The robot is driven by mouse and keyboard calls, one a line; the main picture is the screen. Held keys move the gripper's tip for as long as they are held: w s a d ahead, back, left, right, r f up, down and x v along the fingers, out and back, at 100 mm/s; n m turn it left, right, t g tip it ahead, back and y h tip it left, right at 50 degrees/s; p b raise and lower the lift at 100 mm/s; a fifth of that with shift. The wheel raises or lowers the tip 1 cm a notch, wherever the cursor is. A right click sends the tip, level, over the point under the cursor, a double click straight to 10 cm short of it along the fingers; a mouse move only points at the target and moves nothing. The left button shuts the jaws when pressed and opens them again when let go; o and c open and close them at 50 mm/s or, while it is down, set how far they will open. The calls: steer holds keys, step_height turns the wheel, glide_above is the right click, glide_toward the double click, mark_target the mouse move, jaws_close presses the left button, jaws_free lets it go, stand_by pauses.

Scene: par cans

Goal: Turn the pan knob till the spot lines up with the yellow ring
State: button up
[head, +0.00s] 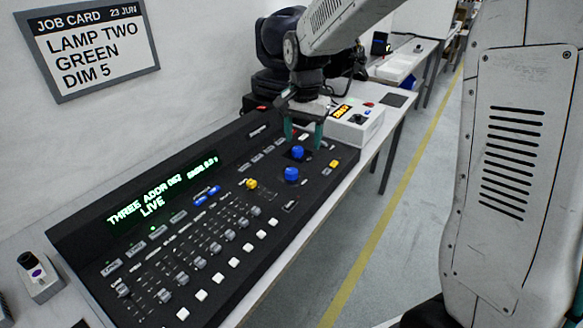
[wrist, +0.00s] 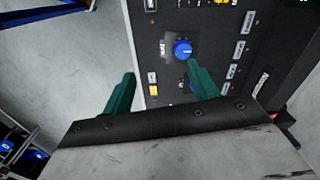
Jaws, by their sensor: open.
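Two blue knobs sit on the right part of the black lighting console (head: 75,237) in the head view, a far one (head: 297,152) and a near one (head: 291,174). In the wrist view one blue knob (wrist: 182,48) shows clearly with a white mark; another blue bit is mostly hidden behind the right finger. The labels are too small to tell which knob is pan. My gripper (head: 303,141) is open and empty above the console, just beyond the far knob; its teal fingers also show in the wrist view (wrist: 161,69). No spot or yellow ring shows.
The console screen (head: 155,200) reads "LIVE". Faders and white buttons fill its front. A white box with an orange display (head: 352,118) stands just right of my gripper. A black moving-head lamp (head: 275,50) stands behind. A job card (head: 93,42) hangs on the wall.

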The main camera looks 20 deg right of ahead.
steer(key=m, duration=0.2)
glide_above(292, 171)
step_height(292, 171, down, 7)
steer(key=shift+r, duration=0.1)
step_height(292, 171, down, 8)
steer(key=shift+w+r, duration=0.1)
steer(key=shift+c, duration=0.3)
steer(key=c, duration=0.9)
